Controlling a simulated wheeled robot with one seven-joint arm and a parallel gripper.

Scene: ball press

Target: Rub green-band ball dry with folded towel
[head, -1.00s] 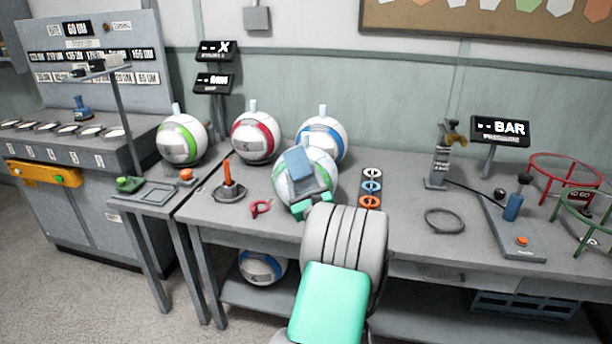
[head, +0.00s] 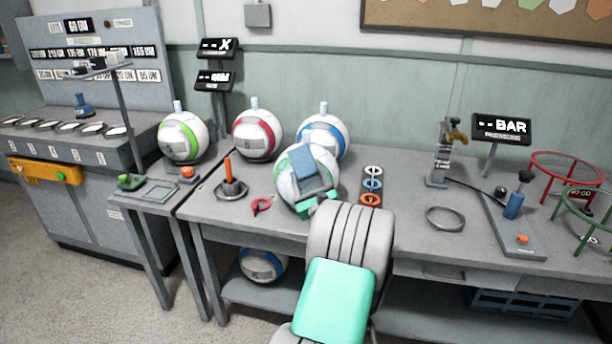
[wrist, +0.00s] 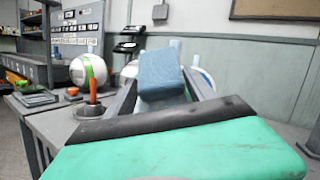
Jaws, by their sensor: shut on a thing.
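The green-band ball (head: 182,138) is white with a bright green band and rests on the small side table at left. It also shows at left in the wrist view (wrist: 88,72). My gripper (head: 308,182) is over the front of the main bench, well to the right of that ball. It is shut on the folded blue towel (head: 307,164), which stands up between the fingers in the wrist view (wrist: 160,76). A pale round form with faint green-blue marks (head: 286,184) surrounds the towel in the head view. I cannot tell its contact with the towel.
A red-band ball (head: 257,135) and a blue-band ball (head: 322,136) stand behind on the bench. An orange peg on a round base (head: 231,188) stands left of my gripper. A pump (head: 512,207) stands farther right.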

